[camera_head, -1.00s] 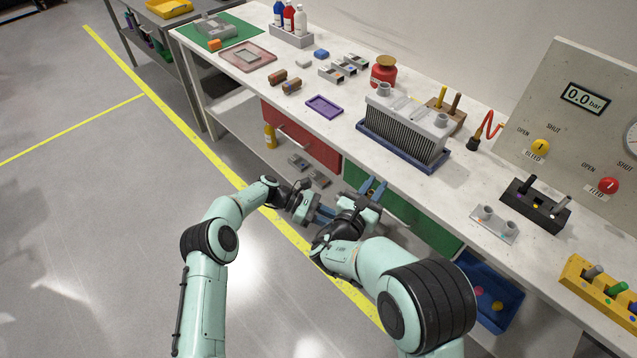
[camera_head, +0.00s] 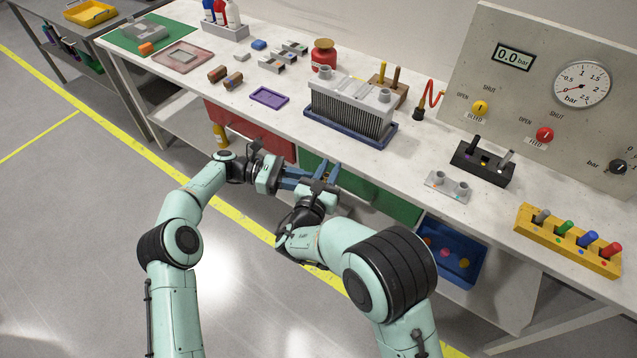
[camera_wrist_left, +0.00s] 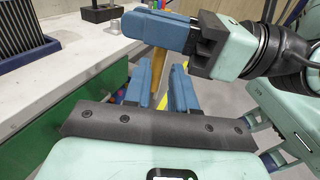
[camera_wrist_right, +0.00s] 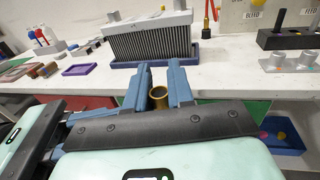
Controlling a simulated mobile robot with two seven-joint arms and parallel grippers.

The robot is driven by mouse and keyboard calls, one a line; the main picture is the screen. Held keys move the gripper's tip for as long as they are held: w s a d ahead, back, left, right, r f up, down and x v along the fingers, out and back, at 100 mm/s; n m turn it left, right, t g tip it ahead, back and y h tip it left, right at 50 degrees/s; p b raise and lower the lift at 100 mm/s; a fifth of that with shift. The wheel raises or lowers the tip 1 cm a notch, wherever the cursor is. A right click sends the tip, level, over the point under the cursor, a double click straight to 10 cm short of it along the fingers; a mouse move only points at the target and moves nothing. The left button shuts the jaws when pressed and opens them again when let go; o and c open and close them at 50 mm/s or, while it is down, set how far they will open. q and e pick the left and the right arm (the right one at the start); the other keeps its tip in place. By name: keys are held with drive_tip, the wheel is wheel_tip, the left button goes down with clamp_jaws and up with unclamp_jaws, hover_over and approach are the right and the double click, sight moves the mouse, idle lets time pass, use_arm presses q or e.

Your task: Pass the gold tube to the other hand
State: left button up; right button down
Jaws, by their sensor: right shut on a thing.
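My right gripper (camera_head: 326,172) is shut on the gold tube. In the right wrist view the tube's round open end (camera_wrist_right: 158,97) shows between the right fingers (camera_wrist_right: 159,80). My left gripper (camera_head: 294,178) is close beside the right one, in front of the bench. In the left wrist view the tube (camera_wrist_left: 158,66) hangs upright below the right gripper (camera_wrist_left: 158,28), lined up with the gap between the open left fingers (camera_wrist_left: 160,88). I see gaps on both sides of the tube there; whether it is fully between the left fingers is hard to tell.
The bench (camera_head: 390,160) runs behind both grippers, with a finned block (camera_head: 350,105) on a blue tray near its front edge. A green drawer front (camera_head: 385,200) and a red one (camera_head: 250,132) are below. A blue bin (camera_head: 452,250) is lower right.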

use_arm(q)
drive_tip(key=d, duration=0.4)
drive_tip(key=shift+s+d+f, duration=0.15)
drive_tip(key=shift+s+d, duration=0.2)
clamp_jaws()
use_arm(e)
drive_tip(key=c, duration=0.9)
unclamp_jaws()
